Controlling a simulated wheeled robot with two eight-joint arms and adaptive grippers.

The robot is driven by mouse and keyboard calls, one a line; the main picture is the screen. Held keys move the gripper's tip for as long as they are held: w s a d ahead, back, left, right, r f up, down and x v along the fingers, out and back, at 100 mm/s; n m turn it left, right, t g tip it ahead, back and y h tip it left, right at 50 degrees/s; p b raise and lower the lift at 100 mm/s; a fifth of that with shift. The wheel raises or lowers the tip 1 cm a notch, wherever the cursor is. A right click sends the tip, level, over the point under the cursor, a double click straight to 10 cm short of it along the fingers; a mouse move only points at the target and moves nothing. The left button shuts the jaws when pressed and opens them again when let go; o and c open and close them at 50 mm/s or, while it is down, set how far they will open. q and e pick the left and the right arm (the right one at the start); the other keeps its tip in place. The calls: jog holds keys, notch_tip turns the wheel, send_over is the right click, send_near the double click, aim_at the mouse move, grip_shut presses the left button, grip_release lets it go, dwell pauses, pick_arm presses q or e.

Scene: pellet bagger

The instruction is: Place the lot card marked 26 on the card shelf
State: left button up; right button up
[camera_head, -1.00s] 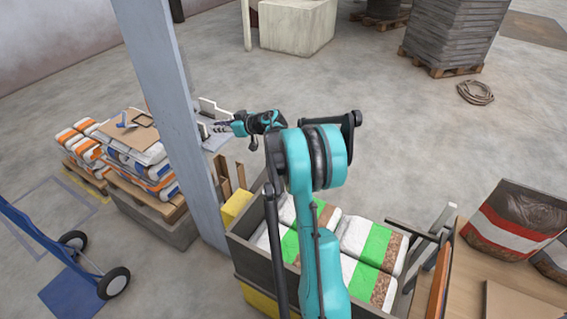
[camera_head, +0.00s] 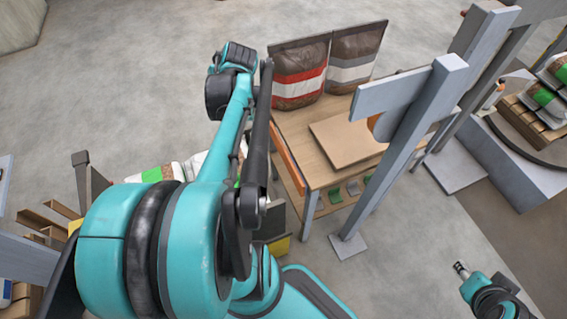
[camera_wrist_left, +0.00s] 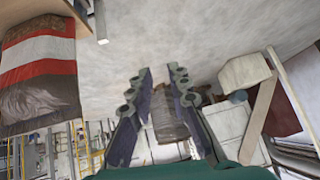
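I cannot make out a lot card marked 26 in any view, and no number is readable. Several small green and grey pieces (camera_head: 353,187) sit low beneath the front edge of the wooden table; I cannot tell whether they are cards or part of a card shelf. My left gripper (camera_wrist_left: 160,72) is open in the left wrist view, with nothing between its fingers but distant background. In the head view my left arm reaches up to the left of the table, and its fingers cannot be made out. Part of my right arm shows at bottom right; its gripper state is unclear.
A red-and-white banded bag (camera_head: 299,77) and a grey-banded bag (camera_head: 355,58) stand at the table's (camera_head: 290,128) back. A flat brown board (camera_head: 345,139) lies on it. A grey post (camera_head: 405,145) stands close in front. Open floor lies behind.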

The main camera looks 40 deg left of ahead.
pick_arm(q)
jog(key=w+d+f+m+t+h, duration=0.1)
jog(key=w+d+m+t, duration=0.15)
jog(key=d, duration=0.65)
jog(key=w+d+f+m+t+h, duration=0.1)
jog(key=w+d+m+h, duration=0.2)
jog(key=d, duration=0.6)
jog(key=d+f+m+t+h, duration=0.1)
jog(key=d+m, duration=0.3)
jog(key=d, duration=0.7)
jog(key=s+d+f+m+h, duration=0.1)
jog(key=d+f+m+h, duration=0.2)
jog(key=d, duration=0.9)
jog(key=shift+s+d+m+t, duration=0.15)
jog(key=shift+d+m+t, duration=0.15)
jog(key=shift+m, duration=0.25)
jog(key=shift+a, duration=0.1)
